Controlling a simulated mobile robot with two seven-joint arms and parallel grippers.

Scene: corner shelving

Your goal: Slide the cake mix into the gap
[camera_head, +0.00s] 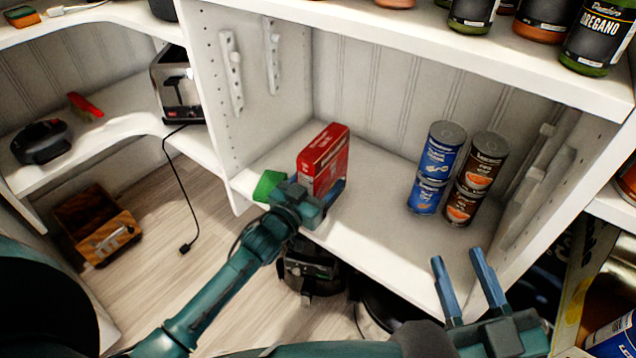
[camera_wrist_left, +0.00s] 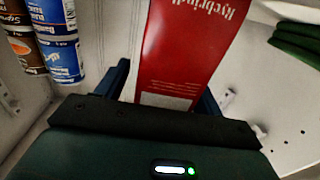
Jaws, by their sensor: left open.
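The cake mix appears to be the red box (camera_head: 323,161), standing upright on the middle shelf (camera_head: 375,240) near its left side. My left gripper (camera_head: 317,190) is at the box's front, with its jaws apart. In the left wrist view, the red box (camera_wrist_left: 190,45) stands between the two fingers, one on each side; I cannot tell whether they touch it. My right gripper (camera_head: 458,257) is open and empty, low in front of the shelf's right part. Bare shelf lies between the box and the stacked cans.
Stacked blue cans (camera_head: 435,165) and brown cans (camera_head: 476,178) stand right of the box. A green item (camera_head: 268,186) is close on its left. Spice jars (camera_head: 541,20) are on the shelf above. The shelf's side walls bound the bay.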

